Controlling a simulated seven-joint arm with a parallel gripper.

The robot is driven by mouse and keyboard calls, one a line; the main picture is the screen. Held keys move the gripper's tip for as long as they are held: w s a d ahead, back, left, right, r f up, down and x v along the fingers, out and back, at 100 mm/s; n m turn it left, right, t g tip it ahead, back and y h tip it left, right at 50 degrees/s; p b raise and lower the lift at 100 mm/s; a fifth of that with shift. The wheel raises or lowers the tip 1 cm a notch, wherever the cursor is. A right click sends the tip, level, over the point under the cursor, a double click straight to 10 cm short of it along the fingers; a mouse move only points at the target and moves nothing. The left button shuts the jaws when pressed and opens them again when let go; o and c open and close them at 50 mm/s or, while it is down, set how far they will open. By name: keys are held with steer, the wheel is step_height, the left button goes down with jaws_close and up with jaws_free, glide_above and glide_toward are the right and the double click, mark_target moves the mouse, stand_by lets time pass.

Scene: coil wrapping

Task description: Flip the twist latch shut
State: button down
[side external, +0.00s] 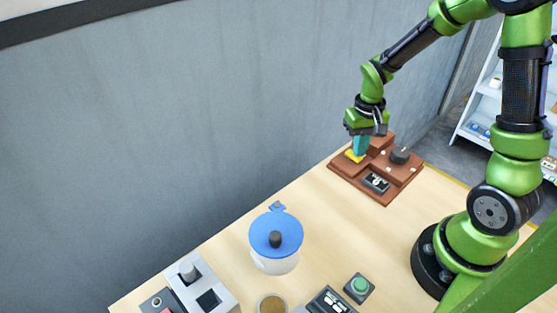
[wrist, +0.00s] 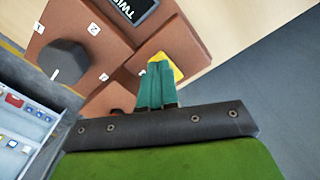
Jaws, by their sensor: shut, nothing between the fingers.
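The twist latch is on a brown stepped block (side external: 345,180) at the far end of the table. A yellow part (side external: 354,156) sits on the block right at my fingertips; it also shows in the wrist view (wrist: 168,66). My gripper (side external: 360,148) points down with its teal fingers together and nothing between them. In the wrist view the fingertips (wrist: 158,66) overlap the yellow part, and I cannot tell whether they touch it. A dark round knob (side external: 399,155) stands on the block beside number marks. A dark label plate (side external: 376,182) lies on the front of the block, its lettering partly cut off.
A blue-lidded pot (side external: 276,235), a green button box (side external: 359,287), a grey switch box (side external: 195,282) and a round brown-topped item (side external: 272,304) stand nearer on the table. The grey wall (side external: 170,130) runs close behind the block. Bare table lies between pot and block.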

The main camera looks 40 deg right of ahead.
steer(key=shift+r, duration=3.15)
steer(key=shift+f, duration=0.1)
steer(key=s+a+r+n+t+y, duration=0.2)
steer(key=s+a+r+t, duration=0.5)
steer(key=a+r, duration=0.5)
steer(key=shift+s+a+r, duration=0.15)
steer(key=shift+s+r, duration=0.5)
